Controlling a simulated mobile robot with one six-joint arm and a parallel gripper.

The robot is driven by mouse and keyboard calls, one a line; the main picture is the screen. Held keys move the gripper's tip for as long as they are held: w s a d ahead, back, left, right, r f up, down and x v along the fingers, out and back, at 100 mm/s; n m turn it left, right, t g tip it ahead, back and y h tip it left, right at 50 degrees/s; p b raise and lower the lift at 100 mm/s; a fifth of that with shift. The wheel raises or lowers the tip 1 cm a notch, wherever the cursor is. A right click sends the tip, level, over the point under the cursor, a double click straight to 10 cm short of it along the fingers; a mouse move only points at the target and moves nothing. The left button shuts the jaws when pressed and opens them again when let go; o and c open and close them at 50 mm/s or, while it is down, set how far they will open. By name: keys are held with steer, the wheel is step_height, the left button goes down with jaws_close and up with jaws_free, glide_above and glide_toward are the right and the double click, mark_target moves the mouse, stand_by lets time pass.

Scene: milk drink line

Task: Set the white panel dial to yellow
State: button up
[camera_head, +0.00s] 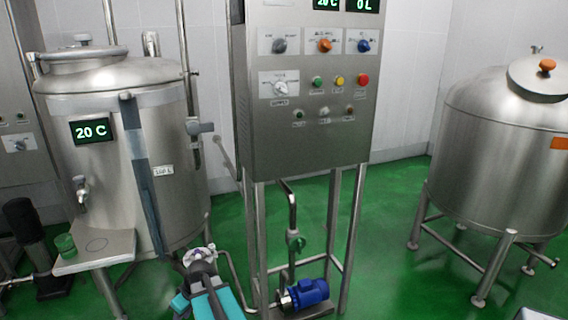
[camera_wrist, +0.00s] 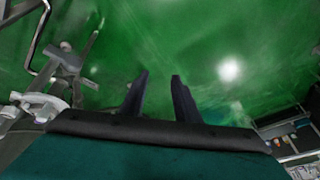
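The control panel (camera_head: 306,130) is a grey metal cabinet on legs, in the middle of the head view. The white dial (camera_head: 281,89) sits on a white label at the panel's left, below a grey dial (camera_head: 279,46). Its pointer is too small to read, and so is the lettering around it. My gripper (camera_wrist: 158,76) shows in the wrist view with its two dark fingers apart and nothing between them. It points at the green floor. In the head view my teal arm is low, below and left of the panel, away from the dial.
An orange dial (camera_head: 325,45) and a blue dial (camera_head: 363,46) are right of the grey one. Green (camera_head: 318,82), yellow (camera_head: 340,81) and red (camera_head: 363,79) buttons sit right of the white dial. Tanks stand left (camera_head: 165,130) and right (camera_head: 480,150). A blue pump (camera_head: 309,292) lies below the panel.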

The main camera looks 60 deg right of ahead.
steer(key=s+d+r+n+t+h+b, duration=0.1)
steer(key=d+r+t+h, duration=0.2)
steer(key=d+r, duration=1.2)
steer(key=s+d+r+t+h, duration=0.15)
steer(key=d+r+t, duration=0.25)
steer(key=d+r, duration=1.15)
steer(key=s+d+r+n+t+h, duration=0.1)
steer(key=s+r, duration=0.5)
steer(key=r, duration=0.6)
steer(key=s+d+r+n+t+h+b, duration=0.1)
steer(key=s+d+r+h, duration=0.3)
steer(key=s+r, duration=0.3)
steer(key=s+d+r+n+t+h, duration=0.1)
steer(key=s+r, duration=0.6)
steer(key=r, duration=1)
steer(key=shift+s+d+r+h+b, duration=0.2)
steer(key=shift+d+r+h+b, duration=0.15)
steer(key=shift+d+h, duration=0.65)
